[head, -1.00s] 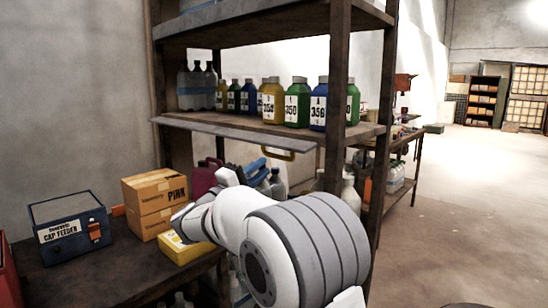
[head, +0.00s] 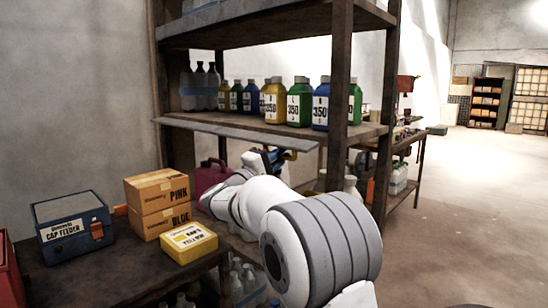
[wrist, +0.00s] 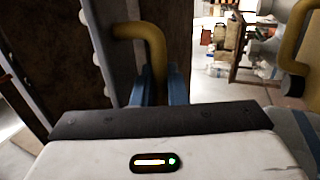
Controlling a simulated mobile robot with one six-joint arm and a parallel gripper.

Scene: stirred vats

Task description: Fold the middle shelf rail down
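The middle shelf rail (head: 235,133) is a long grey bar along the front of the middle shelf (head: 250,122). It sticks out along the shelf edge. A yellow handle (head: 291,155) shows below its right part. In the wrist view the yellow handle (wrist: 157,50) bends down between the two blue fingers of my gripper (wrist: 158,92), which sit close on either side of it. In the head view my gripper (head: 266,160) is under the rail's right part, partly hidden by my arm.
Several coloured bottles (head: 298,102) and clear bottles (head: 200,85) stand on the middle shelf. A bench at left holds a blue cap feeder box (head: 73,222), cardboard boxes (head: 158,204) and a yellow box (head: 188,242). A shelf post (head: 338,100) stands right of my gripper. Open floor lies at right.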

